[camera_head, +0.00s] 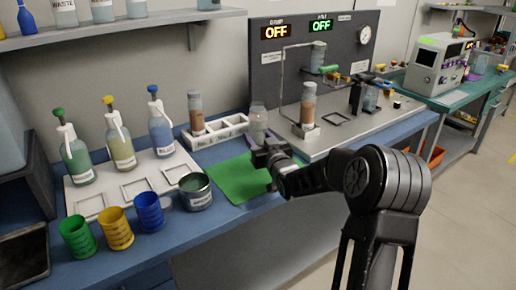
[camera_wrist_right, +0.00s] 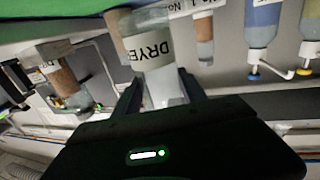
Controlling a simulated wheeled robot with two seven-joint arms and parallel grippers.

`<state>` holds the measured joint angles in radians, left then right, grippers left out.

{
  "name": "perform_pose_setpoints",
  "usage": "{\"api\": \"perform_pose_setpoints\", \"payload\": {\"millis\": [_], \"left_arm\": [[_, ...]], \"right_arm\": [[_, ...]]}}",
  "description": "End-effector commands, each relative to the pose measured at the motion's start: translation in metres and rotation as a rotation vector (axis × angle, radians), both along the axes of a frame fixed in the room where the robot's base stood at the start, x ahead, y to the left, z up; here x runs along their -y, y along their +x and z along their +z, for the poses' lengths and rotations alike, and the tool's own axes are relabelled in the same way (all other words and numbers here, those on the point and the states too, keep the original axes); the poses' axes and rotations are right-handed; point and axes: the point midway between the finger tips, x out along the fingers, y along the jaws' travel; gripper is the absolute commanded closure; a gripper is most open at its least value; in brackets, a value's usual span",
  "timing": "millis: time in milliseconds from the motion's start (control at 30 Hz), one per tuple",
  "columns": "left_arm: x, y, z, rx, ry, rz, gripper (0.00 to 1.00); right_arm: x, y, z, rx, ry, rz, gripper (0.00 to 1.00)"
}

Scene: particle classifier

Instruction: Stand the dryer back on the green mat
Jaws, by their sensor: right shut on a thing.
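The dryer (camera_head: 258,120) is a clear, greyish bottle at the back right corner of the green mat (camera_head: 235,180). In the right wrist view, its "DRYE…" label (camera_wrist_right: 152,48) shows between the fingers. My right gripper (camera_head: 268,152) is shut on the dryer, in front of it in the head view. The arm hides the dryer's lower part, so I cannot tell whether its base touches the mat or hangs above it. The rest of the mat is bare. The mat also shows in the right wrist view (camera_wrist_right: 50,14). My left gripper is out of view.
A grey labelled tin (camera_head: 196,192) stands at the mat's left edge. A white rack (camera_head: 218,131) with a brown-filled tube (camera_head: 196,112) is behind it. A rig with a column (camera_head: 308,103) stands to the right. Cups and wash bottles are at left.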

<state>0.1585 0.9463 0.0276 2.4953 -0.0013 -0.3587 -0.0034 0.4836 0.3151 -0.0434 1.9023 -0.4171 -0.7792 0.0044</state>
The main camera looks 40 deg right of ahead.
Motion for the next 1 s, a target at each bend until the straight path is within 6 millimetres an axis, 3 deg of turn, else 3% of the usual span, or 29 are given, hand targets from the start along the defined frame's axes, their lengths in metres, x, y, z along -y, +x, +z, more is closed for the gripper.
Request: {"api": "perform_pose_setpoints", "payload": {"millis": [333, 767, 800, 1000], "left_arm": [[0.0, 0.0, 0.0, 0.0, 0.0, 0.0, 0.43], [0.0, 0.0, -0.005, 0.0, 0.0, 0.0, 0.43], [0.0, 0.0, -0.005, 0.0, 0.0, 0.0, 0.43], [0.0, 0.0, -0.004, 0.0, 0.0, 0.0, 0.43]], "right_arm": [[0.0, 0.0, -0.035, 0.0, 0.0, -0.001, 1.0], [0.0, 0.0, -0.041, 0.002, 0.0, 0.0, 1.0], [0.0, 0.0, -0.041, 0.001, 0.0, 0.0, 0.5], [0.0, 0.0, -0.04, 0.0, 0.0, 0.0, 0.34]]}}
